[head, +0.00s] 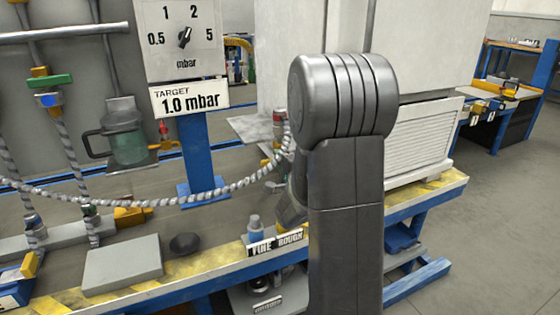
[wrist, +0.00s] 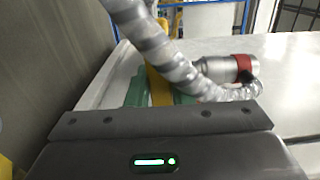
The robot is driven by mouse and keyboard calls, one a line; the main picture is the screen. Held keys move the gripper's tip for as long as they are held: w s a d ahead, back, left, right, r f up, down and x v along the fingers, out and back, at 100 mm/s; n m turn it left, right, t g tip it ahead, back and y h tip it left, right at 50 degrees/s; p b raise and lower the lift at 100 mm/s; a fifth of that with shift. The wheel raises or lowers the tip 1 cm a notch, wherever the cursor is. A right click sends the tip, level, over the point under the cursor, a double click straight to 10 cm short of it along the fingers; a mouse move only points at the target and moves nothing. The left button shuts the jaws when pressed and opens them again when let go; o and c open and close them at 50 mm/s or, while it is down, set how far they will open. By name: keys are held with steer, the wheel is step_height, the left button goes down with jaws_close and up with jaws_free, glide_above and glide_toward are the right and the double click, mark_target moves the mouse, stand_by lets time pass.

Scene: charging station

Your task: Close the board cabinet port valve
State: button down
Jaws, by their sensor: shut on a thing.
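In the wrist view my gripper (wrist: 160,92) has its green fingers on either side of a yellow handle (wrist: 157,84), and it is shut on it. I take this handle to be the port valve's. A grey braided hose (wrist: 165,55) crosses in front of it and hides part of the handle and fingers. A metal fitting with a red collar (wrist: 225,68) lies just right of them. In the head view my dark arm stands in the middle and hides the gripper.
The braided hose (head: 170,203) sags across the bench in the head view. A mbar dial (head: 184,38) stands above a "TARGET 1.0 mbar" sign (head: 189,98). A white louvred cabinet (head: 418,140) stands right of my arm. FINE and ROUGH labels (head: 275,245) mark the bench's front edge.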

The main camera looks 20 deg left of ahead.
steer(key=c, duration=1.3)
jaws_free()
steer(key=p+v, duration=0.1)
steer(key=v, duration=1.2)
steer(key=shift+s+d+p, duration=0.25)
steer(key=shift+s+p, duration=0.05)
steer(key=shift+p, duration=0.1)
steer(key=b+x, duration=0.2)
steer(key=x, duration=1.2)
steer(key=shift+d, duration=0.1)
